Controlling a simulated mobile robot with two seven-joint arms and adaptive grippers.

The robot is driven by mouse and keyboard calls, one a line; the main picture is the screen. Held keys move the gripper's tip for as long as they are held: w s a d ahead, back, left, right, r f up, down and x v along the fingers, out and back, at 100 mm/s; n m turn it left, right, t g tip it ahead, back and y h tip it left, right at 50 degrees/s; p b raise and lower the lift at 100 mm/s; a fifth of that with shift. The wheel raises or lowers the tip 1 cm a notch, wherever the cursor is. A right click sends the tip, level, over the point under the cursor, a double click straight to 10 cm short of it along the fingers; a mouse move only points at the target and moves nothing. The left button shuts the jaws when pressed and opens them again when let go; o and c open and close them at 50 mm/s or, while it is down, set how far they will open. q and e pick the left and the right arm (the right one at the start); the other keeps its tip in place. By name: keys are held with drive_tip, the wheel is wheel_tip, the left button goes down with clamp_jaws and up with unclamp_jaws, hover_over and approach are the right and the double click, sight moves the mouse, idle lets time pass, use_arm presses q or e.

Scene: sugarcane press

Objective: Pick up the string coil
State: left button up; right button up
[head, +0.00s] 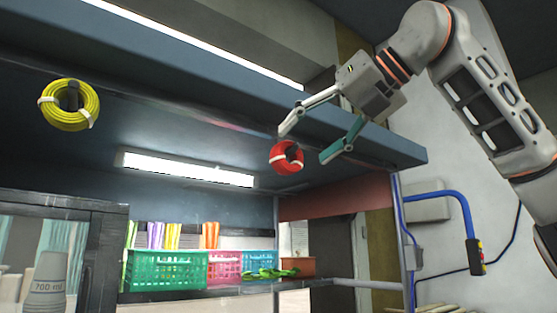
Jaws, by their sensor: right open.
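A red string coil (287,158) hangs under the front edge of the overhead blue-grey canopy, near the middle of the head view. A yellow string coil (69,104) with white ties hangs at the far left. My right gripper (305,145) is open, its two fingers pointing down and left. One fingertip is just above the red coil and the other is to its right. I cannot tell whether either finger touches it. My left gripper is not in view.
The canopy edge (250,92) runs diagonally behind my right gripper. Green (165,271), pink and blue baskets stand on a shelf below. A glass-fronted cabinet (100,255) with cups is at lower left. A blue pipe (440,196) with a switch box hangs at right.

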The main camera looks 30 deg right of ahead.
sight(285, 163)
drive_tip(key=p+x, duration=0.1)
drive_tip(key=x, duration=0.5)
drive_tip(key=shift+w+a+f, duration=0.1)
drive_tip(key=shift+w+f, duration=0.05)
drive_tip(key=shift+f, duration=0.15)
drive_tip(key=shift+w+a+f, duration=0.15)
drive_tip(key=shift+w, duration=0.25)
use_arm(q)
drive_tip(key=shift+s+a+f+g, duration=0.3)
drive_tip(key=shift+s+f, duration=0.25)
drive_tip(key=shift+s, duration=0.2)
use_arm(e)
drive_tip(key=shift+s, duration=0.1)
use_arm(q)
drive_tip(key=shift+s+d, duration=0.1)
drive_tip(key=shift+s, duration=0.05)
use_arm(e)
drive_tip(key=c, duration=1.2)
